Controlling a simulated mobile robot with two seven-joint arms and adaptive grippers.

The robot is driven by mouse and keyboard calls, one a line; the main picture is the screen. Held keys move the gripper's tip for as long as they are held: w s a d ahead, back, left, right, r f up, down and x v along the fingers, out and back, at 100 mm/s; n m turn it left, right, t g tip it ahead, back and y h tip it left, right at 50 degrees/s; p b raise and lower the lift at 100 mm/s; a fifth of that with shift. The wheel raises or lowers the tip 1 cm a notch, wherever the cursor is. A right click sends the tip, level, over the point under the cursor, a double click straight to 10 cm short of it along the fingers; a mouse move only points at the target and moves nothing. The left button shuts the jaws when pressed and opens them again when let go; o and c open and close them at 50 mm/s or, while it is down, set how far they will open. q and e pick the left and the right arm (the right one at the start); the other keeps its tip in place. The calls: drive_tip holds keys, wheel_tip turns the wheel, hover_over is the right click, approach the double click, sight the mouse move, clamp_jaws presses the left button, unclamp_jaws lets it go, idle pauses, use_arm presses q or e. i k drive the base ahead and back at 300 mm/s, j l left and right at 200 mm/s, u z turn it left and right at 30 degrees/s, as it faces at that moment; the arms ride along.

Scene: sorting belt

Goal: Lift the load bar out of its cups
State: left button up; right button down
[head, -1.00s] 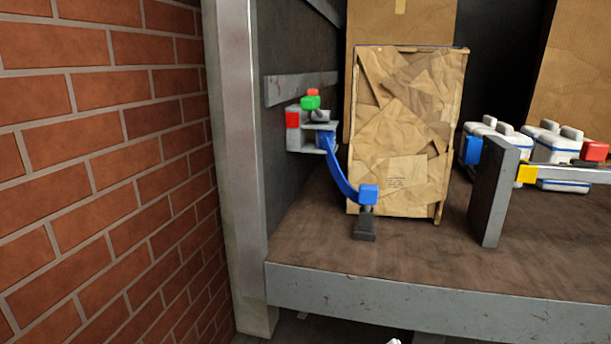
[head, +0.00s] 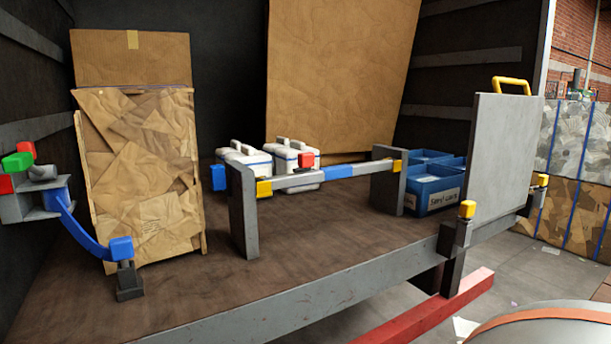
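The load bar (head: 340,172) is a grey bar with a blue middle section and yellow parts near both ends. It lies level between a left grey post (head: 242,212) and a right grey post (head: 388,188) on the brown deck. I cannot make out the cups clearly, and the posts partly hide the bar's ends. Neither of my grippers shows in the head view.
A paper-wrapped box (head: 145,175) stands left, beside a blue strap (head: 85,232). White cases (head: 292,158) and blue bins (head: 433,190) stand behind the bar. A grey upright panel (head: 500,150) and red beam (head: 430,312) are at the right. The deck before the bar is clear.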

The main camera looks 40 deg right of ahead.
sight(342, 171)
drive_tip(key=z, duration=1.6)
drive_tip(key=i+l+u, duration=0.15)
drive_tip(key=l, duration=0.15)
drive_tip(key=i+l+u, duration=0.1)
drive_tip(key=l, duration=0.2)
drive_tip(key=i+l+u, duration=0.15)
drive_tip(key=l, duration=0.2)
drive_tip(key=i+l+u, duration=0.15)
drive_tip(key=l, duration=0.2)
